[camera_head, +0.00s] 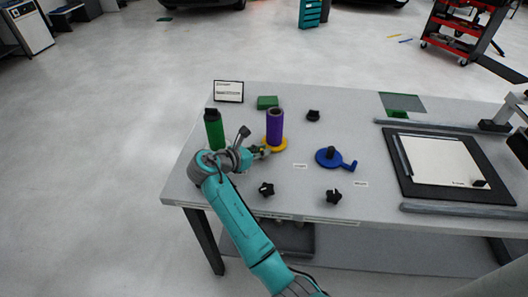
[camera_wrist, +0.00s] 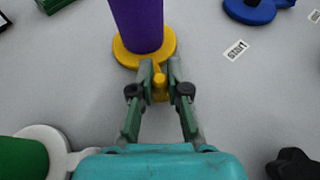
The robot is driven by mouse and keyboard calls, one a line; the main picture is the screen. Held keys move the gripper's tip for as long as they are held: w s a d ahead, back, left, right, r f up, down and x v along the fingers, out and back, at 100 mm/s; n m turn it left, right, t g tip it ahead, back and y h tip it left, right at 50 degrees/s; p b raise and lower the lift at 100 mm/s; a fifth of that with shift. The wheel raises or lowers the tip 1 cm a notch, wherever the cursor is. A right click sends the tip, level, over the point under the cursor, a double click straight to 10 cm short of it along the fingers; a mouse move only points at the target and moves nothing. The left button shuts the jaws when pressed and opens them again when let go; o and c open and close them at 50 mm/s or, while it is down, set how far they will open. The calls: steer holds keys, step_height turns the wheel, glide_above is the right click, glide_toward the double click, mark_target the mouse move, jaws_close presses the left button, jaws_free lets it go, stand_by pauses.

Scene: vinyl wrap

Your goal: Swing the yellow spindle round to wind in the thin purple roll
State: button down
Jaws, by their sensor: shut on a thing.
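The yellow spindle (camera_head: 265,145) sits on the table at the left half, with the thin purple roll (camera_head: 275,125) upright on it. In the wrist view the purple roll (camera_wrist: 137,25) stands on the round yellow base (camera_wrist: 126,54). A short yellow crank handle (camera_wrist: 160,86) sticks out from the base toward me. My gripper (camera_wrist: 160,72) is shut on this handle, one finger on each side. In the head view my gripper (camera_head: 262,152) reaches the spindle from its lower left. The far side of the base is hidden by the roll.
A green roll (camera_head: 214,130) stands close left of my gripper, on a white base (camera_wrist: 55,148). A blue spindle (camera_head: 329,158) without a roll lies to the right. Black knobs (camera_head: 266,189) are scattered around. A framed white panel (camera_head: 447,160) lies farther right.

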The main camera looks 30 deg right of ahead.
steer(key=shift+w+a+m+g, duration=0.15)
steer(key=shift+m+g, duration=0.15)
steer(key=shift+g, duration=0.2)
steer(key=c, duration=1.1)
jaws_free()
steer(key=shift+c, duration=0.2)
steer(key=v, duration=1.2)
steer(key=shift+f, duration=0.15)
